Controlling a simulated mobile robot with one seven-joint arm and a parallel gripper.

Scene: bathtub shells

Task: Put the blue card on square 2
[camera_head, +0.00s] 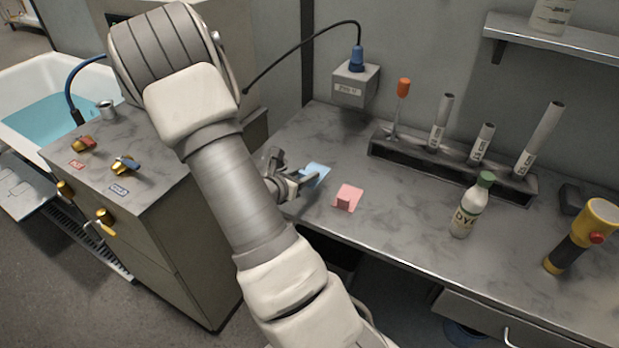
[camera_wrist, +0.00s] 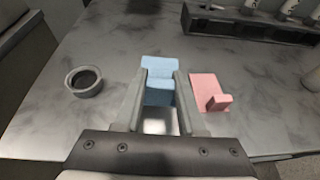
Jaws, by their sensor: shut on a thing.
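The blue card (camera_head: 316,173) is a flat light-blue piece at the left part of the grey bench top. In the wrist view, the blue card (camera_wrist: 160,64) has a raised blue block on its near part, between my fingers. My gripper (camera_head: 305,180) is shut on that block; it also shows in the wrist view (camera_wrist: 160,80). I cannot tell whether the card touches the bench. A pale square patch (camera_wrist: 157,122) shows nearer, between the finger bases. No number 2 is readable, so I cannot identify square 2.
A pink card (camera_head: 350,191) with a raised tab lies just right of the blue card. A dye bottle (camera_head: 468,207), a yellow torch (camera_head: 580,236) and a tube rack (camera_head: 450,170) stand further right. A small round cup (camera_wrist: 84,81) stands left of my gripper.

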